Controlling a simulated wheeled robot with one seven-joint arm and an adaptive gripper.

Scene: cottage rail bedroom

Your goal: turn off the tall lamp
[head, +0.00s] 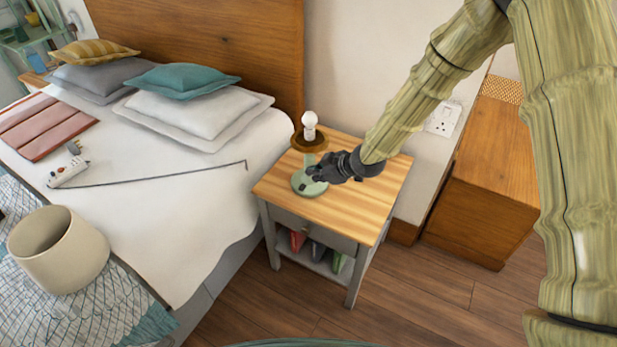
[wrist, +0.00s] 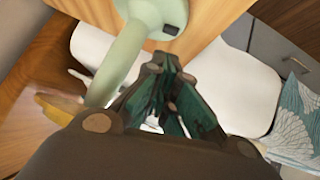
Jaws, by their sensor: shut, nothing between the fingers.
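A green lamp (head: 303,184) stands upright on the wooden nightstand (head: 345,215), with a round base, a brown disc (head: 310,141) and a bare white bulb (head: 310,120) on top. I cannot tell whether the bulb is lit. In the wrist view its pale green base (wrist: 150,14) shows a small dark switch (wrist: 171,30), and the stem (wrist: 118,62) runs down the left. My gripper (head: 316,172) is shut and empty, low beside the stem and over the base. In the wrist view my fingertips (wrist: 168,62) appear just below the switch; contact cannot be told.
The bed (head: 190,230) is left of the nightstand, with pillows, a power strip (head: 70,171) and a beige open cylinder (head: 58,250). A wall socket (head: 443,118) and a wooden cabinet (head: 485,190) are to the right. Wood floor (head: 420,300) in front is clear.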

